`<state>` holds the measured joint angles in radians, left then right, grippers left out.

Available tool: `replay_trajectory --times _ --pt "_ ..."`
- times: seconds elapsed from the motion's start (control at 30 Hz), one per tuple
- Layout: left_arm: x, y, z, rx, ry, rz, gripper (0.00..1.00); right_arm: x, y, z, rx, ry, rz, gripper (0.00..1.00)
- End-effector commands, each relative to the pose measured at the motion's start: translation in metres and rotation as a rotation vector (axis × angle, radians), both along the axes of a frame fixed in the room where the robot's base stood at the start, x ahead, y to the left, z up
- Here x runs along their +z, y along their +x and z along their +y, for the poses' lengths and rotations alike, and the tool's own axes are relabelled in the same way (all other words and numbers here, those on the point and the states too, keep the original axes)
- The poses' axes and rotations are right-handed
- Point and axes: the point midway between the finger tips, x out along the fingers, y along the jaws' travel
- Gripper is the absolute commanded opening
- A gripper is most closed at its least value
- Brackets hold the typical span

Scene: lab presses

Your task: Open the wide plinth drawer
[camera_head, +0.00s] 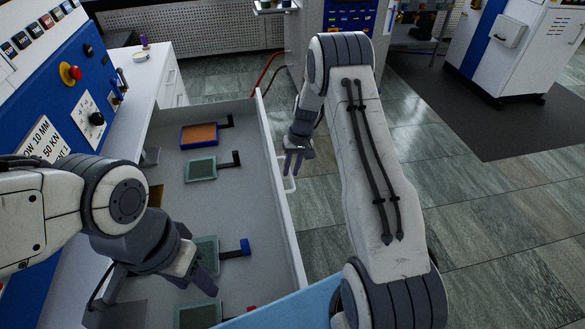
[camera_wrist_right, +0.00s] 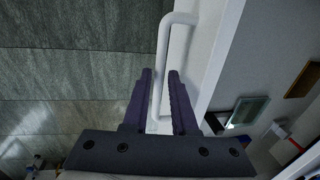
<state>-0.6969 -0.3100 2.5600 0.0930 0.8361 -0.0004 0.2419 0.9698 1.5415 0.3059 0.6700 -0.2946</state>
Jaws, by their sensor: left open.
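The wide plinth drawer (camera_head: 215,120) stands pulled out from under the white bench, and its inside shows in the head view. Its white bar handle (camera_head: 292,186) is on the outer face of the front panel; it also shows in the right wrist view (camera_wrist_right: 163,50). My right gripper (camera_head: 297,163) is at the handle with its fingers apart. In the right wrist view the bar runs between the fingers (camera_wrist_right: 160,90), with gaps beside it; contact is unclear. My left gripper (camera_head: 205,282) is open and empty above the drawer's near part.
Several flat plates with handles lie in the drawer, including an orange-topped one (camera_head: 199,134) and a green one (camera_head: 200,170). A blue press panel (camera_head: 75,85) rises at left. Tiled floor right of the drawer is clear.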

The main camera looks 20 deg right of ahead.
Motion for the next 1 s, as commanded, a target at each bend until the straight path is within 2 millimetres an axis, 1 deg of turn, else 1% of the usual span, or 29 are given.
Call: replay_trajectory --times 0.33,0.43,0.57,0.8,0.9,1.0 --pt "0.000 0.000 0.000 0.000 0.000 0.000 0.50 0.001 0.001 -0.001 -0.002 -0.002 -0.005 0.45" --pt "0.000 0.000 0.000 0.000 0.000 0.000 0.50 0.007 0.002 -0.002 -0.002 -0.002 -0.007 0.45" --pt "-0.001 0.000 0.000 0.000 0.000 0.000 0.50 0.027 0.002 -0.006 -0.004 -0.003 -0.009 0.45" --pt "-0.001 0.000 0.000 0.000 0.000 0.000 0.50 0.074 -0.001 -0.015 -0.003 -0.003 -0.008 0.45" --pt "-0.001 0.000 0.000 0.000 0.000 0.000 0.50 0.088 -0.001 -0.018 -0.002 -0.002 -0.007 0.45" --pt "-0.001 0.000 0.000 0.000 0.000 0.000 0.50 0.098 -0.002 -0.019 -0.002 -0.002 -0.005 0.45"
